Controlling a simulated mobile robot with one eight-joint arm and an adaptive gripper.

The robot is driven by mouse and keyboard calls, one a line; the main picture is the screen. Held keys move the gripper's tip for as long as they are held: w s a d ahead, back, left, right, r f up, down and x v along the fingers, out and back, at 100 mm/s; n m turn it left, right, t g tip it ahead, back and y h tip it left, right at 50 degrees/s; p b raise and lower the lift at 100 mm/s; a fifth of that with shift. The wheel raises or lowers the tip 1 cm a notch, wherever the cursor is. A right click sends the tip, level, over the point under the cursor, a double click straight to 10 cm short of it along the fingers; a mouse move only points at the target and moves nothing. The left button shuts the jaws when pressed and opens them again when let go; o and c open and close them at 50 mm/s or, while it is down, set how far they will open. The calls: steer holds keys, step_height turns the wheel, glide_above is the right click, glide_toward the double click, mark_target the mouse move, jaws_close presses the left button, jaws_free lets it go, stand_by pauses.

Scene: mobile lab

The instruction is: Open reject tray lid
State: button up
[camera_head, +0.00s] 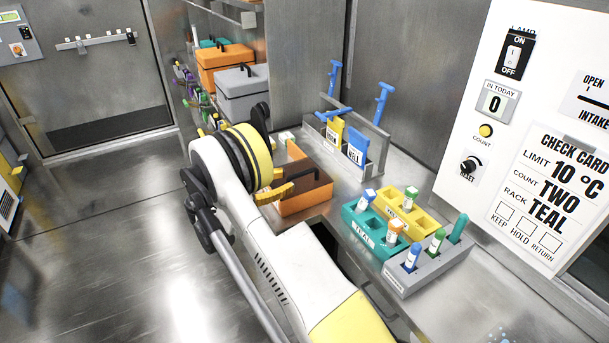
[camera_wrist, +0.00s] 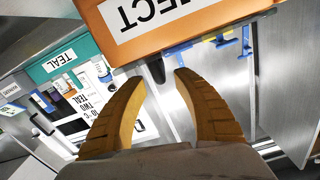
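The orange reject tray (camera_head: 308,200) stands on the counter beside my gripper (camera_head: 287,184). In the wrist view an orange surface (camera_wrist: 240,12) with a white label ending in "JECT", upside down, lies just beyond the fingertips. My gripper (camera_wrist: 160,76) is open, its two yellow-brown fingers apart with nothing held between them. I cannot tell whether a finger touches the tray. My arm hides the tray's left side.
A teal rack (camera_head: 362,236), a yellow rack (camera_head: 425,223) and a grey rack (camera_head: 432,268) with tubes stand to the right. A metal holder (camera_head: 375,148) with blue-handled cards is behind. Orange (camera_head: 222,62) and grey (camera_head: 240,92) boxes stand farther back. The floor at left is clear.

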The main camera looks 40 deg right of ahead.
mark_target(312, 170)
steer(key=b+x, duration=0.2)
steer(key=x, duration=0.7)
steer(key=shift+w, duration=0.1)
jaws_close()
